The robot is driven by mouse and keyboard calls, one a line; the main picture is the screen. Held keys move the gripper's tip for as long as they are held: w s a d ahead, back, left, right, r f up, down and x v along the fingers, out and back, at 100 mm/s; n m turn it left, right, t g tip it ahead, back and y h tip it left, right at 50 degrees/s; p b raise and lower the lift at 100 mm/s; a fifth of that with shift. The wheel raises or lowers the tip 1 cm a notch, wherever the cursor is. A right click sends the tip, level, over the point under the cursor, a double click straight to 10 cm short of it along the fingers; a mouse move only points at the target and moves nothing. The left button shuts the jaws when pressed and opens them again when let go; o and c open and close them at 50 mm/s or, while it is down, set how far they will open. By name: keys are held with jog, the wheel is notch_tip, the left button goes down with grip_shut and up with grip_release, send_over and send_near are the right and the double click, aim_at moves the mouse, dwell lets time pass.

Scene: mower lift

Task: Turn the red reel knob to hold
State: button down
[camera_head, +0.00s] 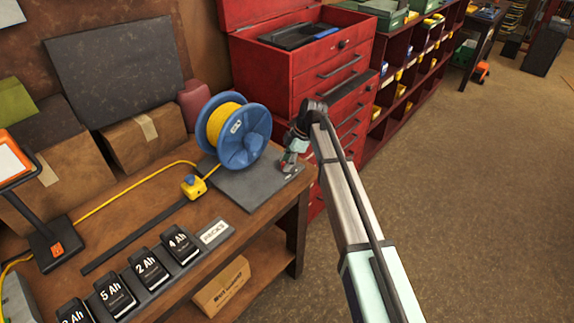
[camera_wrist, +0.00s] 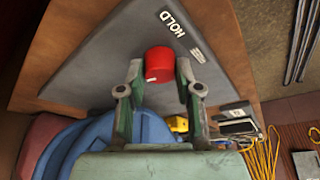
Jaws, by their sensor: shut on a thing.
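The red reel knob (camera_wrist: 159,62) stands on a dark grey plate (camera_wrist: 100,68) in the wrist view. My gripper (camera_wrist: 160,76) is shut on the knob, with one finger at each side of it. A white HOLD label (camera_wrist: 173,23) lies on the plate beyond the knob. The blue reel (camera_head: 257,137) with yellow cord stands on the plate, left of my gripper.
A yellow box (camera_head: 193,186) on the cord lies left of the plate. Battery packs (camera_head: 148,268) line the front of the wooden bench (camera_head: 130,205). A red tool chest (camera_head: 310,75) stands close behind my gripper. The floor at the right is clear.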

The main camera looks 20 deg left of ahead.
jog(key=m+b, duration=0.1)
jog(key=m, duration=0.1)
jog(key=m+t+b, duration=0.1)
jog(key=m, duration=0.1)
jog(key=m+t+b, duration=0.1)
jog(key=m, duration=0.1)
jog(key=shift+s+f, duration=0.15)
jog(key=shift+s, duration=0.1)
jog(key=m+t+b, duration=0.1)
jog(key=m, duration=0.3)
jog(key=shift+t, duration=0.4)
jog(key=shift+m+t+b, duration=0.3)
jog(key=shift+m+t, duration=0.2)
jog(key=shift+m, duration=1.1)
jog(key=c, duration=0.8)
grip_release()
jog(key=shift+r, duration=0.2)
jog(key=v, duration=1.1)
jog(key=shift+s+r, duration=0.25)
jog(key=shift+r, duration=0.15)
